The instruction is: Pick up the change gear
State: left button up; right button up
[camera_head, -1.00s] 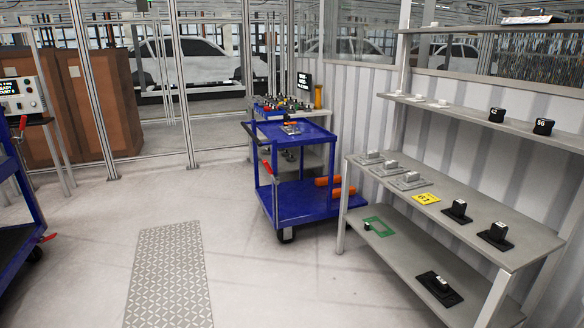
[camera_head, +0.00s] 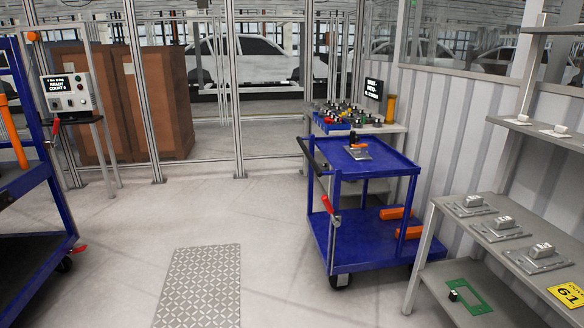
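I cannot tell for certain which part is the change gear. Several grey metal parts on flat plates sit on the workbench (camera_head: 488,250) at the right, such as the nearest one (camera_head: 540,255). A small grey plate part (camera_head: 357,153) with a dark piece behind it lies on the top shelf of the blue cart (camera_head: 378,164) in the middle. More small coloured parts (camera_head: 345,115) stand on a table behind the cart. Neither of my grippers is in view.
A yellow G1 label (camera_head: 568,295) lies on the bench. A green frame (camera_head: 468,296) is on its lower shelf. Orange pieces (camera_head: 396,213) lie on the cart's lower shelf. Another blue cart (camera_head: 30,185) and a control box (camera_head: 70,93) stand left.

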aim_at(328, 120)
jog(key=i+z, duration=0.25)
jog(key=i, duration=0.5)
jog(key=i+j+z, duration=0.1)
jog(key=i+z, duration=0.2)
jog(key=i, duration=0.45)
jog(key=i+u, duration=0.1)
jog(key=i, duration=0.55)
jog(key=i+l+u, duration=0.1)
jog(key=i, duration=0.5)
jog(key=i+l+u, duration=0.1)
jog(key=i+l, duration=0.15)
jog(key=i, duration=0.35)
